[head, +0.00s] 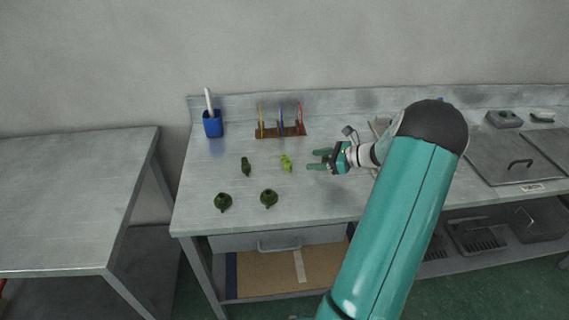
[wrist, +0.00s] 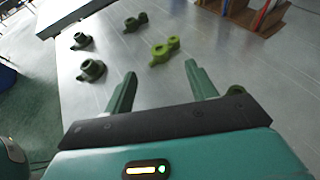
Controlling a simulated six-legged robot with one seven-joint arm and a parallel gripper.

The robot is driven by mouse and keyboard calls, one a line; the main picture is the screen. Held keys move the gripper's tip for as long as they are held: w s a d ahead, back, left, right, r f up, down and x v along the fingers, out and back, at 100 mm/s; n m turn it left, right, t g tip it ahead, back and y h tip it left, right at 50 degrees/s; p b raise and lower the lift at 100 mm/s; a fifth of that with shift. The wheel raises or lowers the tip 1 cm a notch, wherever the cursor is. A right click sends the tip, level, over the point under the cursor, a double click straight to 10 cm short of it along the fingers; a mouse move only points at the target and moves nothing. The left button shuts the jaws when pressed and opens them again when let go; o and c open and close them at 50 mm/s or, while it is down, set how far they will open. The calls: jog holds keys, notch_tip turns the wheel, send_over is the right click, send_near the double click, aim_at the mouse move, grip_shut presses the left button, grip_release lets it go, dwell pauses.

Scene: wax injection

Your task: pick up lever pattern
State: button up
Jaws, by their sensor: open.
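Several small green wax patterns lie apart on the grey metal table (head: 330,205). A bright yellow-green one with rounded ends (head: 286,163) is nearest my gripper; it also shows in the wrist view (wrist: 163,50). A dark green elongated one (head: 246,166) lies to its left (wrist: 135,22). Two dark green round ones, (head: 223,202) and (head: 269,198), lie nearer the front edge. Which is called the lever pattern I cannot tell for certain. My gripper (head: 315,160) is open and empty, right of the bright piece. In the wrist view that piece lies beyond the fingertips (wrist: 160,70), between their lines.
A blue cup (head: 212,124) with a white stick stands at the back left. A brown rack (head: 280,132) with coloured upright tools stands behind the patterns. A green piece (wrist: 237,91) shows beside my right finger. A metal lidded unit (head: 500,157) is at right.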

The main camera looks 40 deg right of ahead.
aim_at(290, 162)
jog(key=x, duration=0.3)
jog(key=shift+f, duration=0.1)
jog(key=shift+x, duration=3.15)
jog(key=shift+f, duration=0.1)
jog(key=c, duration=1.1)
